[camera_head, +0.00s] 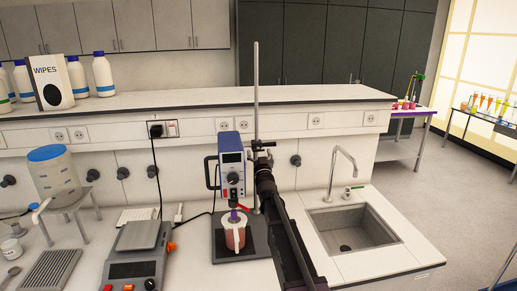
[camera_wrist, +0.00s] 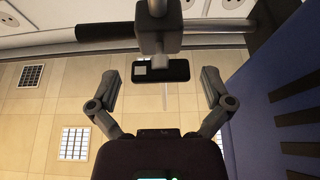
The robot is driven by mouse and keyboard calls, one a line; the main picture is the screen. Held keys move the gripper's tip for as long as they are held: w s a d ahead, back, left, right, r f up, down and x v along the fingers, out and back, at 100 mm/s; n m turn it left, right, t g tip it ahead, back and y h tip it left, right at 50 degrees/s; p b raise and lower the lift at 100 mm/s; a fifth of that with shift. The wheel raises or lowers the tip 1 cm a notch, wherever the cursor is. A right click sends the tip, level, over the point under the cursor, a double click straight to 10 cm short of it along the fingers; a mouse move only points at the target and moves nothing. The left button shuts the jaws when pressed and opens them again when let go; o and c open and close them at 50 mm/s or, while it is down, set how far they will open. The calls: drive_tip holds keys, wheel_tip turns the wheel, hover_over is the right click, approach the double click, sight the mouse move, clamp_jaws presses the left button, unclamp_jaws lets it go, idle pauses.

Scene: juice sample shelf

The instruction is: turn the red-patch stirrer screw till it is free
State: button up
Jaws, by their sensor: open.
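The stirrer (camera_head: 232,172), a blue and white box with a display and dial, is fixed to an upright metal stand rod (camera_head: 256,90). My gripper (camera_head: 263,158) is beside the rod at the stirrer's right, at clamp height. In the wrist view my gripper (camera_wrist: 159,82) has its two fingers wide apart. A grey clamp block (camera_wrist: 157,40) with a dark, flat screw head (camera_wrist: 172,71) stands between and just beyond the fingertips, not touched by either. The head bears a pale patch; I make out no red on it. The stirrer's blue side (camera_wrist: 290,100) is at the right.
A beaker of pink liquid (camera_head: 234,236) stands under the stirrer on its dark base. A balance (camera_head: 138,262) is to the left and a sink (camera_head: 352,228) to the right. In the wrist view the stirrer's side is close to the right finger.

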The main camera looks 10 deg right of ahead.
drive_tip(key=shift+w+r, duration=0.25)
drive_tip(key=shift+w, duration=0.2)
drive_tip(key=shift+c, duration=0.2)
drive_tip(key=c, duration=1)
